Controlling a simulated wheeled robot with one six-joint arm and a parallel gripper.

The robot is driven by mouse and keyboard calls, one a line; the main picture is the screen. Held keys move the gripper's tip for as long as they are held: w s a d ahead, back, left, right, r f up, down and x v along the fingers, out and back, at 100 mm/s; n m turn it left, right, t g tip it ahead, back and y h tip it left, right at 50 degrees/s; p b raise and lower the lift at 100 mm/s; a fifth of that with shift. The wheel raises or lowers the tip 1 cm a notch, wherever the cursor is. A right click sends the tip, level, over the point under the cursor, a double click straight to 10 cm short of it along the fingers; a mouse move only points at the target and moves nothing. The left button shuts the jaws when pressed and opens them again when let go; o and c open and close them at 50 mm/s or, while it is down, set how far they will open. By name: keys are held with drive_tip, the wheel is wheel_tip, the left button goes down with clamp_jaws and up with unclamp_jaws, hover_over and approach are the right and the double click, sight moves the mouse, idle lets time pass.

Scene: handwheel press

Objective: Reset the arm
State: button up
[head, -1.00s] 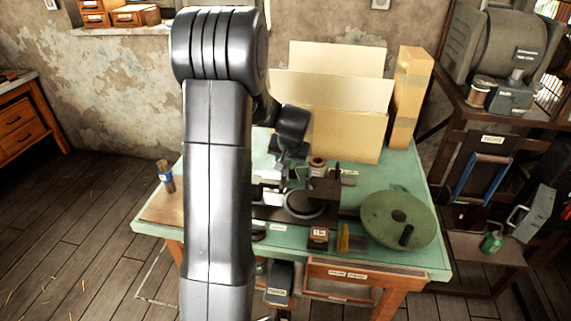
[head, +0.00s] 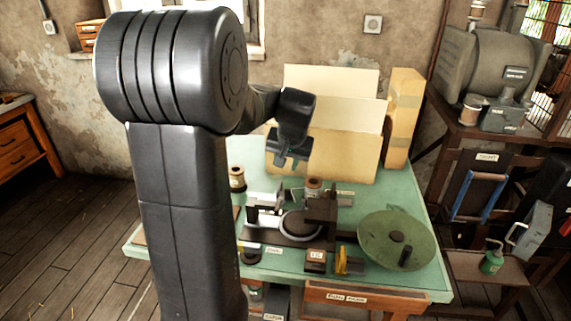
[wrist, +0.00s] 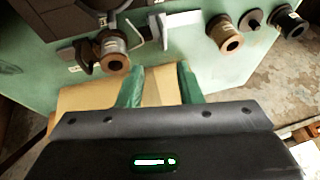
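My gripper (head: 286,162) hangs above the back of the green worktable (head: 345,276), in front of the cardboard box (head: 345,150). In the wrist view its two green fingers (wrist: 160,84) stand apart with nothing between them. The press (head: 302,224), with a dark round plate and an upright block, stands on the table below and in front of my gripper, apart from it. The green handwheel (head: 398,240) with a dark knob is at the right of the press. My arm hides the table's left part in the head view.
A spool (head: 237,178) stands at the table's back left; in the wrist view, several spools (wrist: 229,38) stand near the table edge. A tall yellowish block (head: 403,118) is beside the box. A dark shelf rack (head: 478,215) with a green can (head: 492,258) stands at the right.

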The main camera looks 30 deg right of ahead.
sight(278, 191)
drive_tip(key=p+x, duration=0.1)
drive_tip(key=x, duration=1.3)
drive_tip(key=shift+w+a, duration=0.1)
drive_tip(key=shift+a, duration=0.05)
drive_tip(key=shift+w+a+p, duration=0.25)
drive_tip(key=shift+a+p, duration=0.1)
drive_tip(key=shift+p, duration=0.1)
drive_tip(key=shift+r, duration=0.1)
